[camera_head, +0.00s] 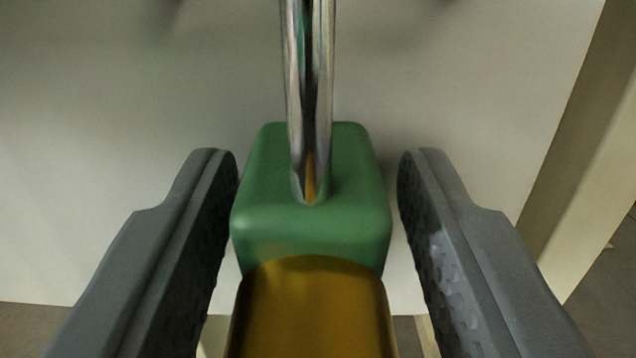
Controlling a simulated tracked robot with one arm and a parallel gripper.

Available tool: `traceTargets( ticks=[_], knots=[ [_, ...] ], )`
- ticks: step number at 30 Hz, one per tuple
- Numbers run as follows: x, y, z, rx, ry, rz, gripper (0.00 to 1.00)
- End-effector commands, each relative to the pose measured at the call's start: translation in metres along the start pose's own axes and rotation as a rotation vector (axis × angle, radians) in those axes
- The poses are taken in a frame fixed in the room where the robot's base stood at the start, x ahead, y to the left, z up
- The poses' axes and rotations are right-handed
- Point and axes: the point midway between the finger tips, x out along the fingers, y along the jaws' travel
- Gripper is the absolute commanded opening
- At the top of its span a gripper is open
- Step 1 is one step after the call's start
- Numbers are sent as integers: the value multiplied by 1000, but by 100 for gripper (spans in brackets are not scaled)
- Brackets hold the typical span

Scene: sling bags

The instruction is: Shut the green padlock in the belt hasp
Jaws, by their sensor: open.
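The green padlock (260,220) is in the middle of the view, with its body between the two fingers of my gripper (318,165). The gripper is open, with a narrow gap on each side of the padlock body. A shiny metal shackle (311,90) rises from the top of the body and runs out of the top edge of the picture. A brass-coloured part (312,310) shows at the front, below the green body. The belt hasp cannot be made out, and the shackle's upper end is out of view.
A pale flat panel (110,150) fills the background behind the padlock. A light post or edge (585,160) slants down on the right, with darker floor (610,290) beyond it. Dark blurred shapes show at the top edge.

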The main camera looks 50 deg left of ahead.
Motion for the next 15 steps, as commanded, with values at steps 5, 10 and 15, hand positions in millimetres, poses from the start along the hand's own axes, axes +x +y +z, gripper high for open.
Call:
traceTargets(
  ticks=[5,10,15],
  knots=[
    [0,0,0,0,0,0,22],
    [0,0,0,0,0,0,0],
    [0,0,-2,0,0,0,0]
  ],
)
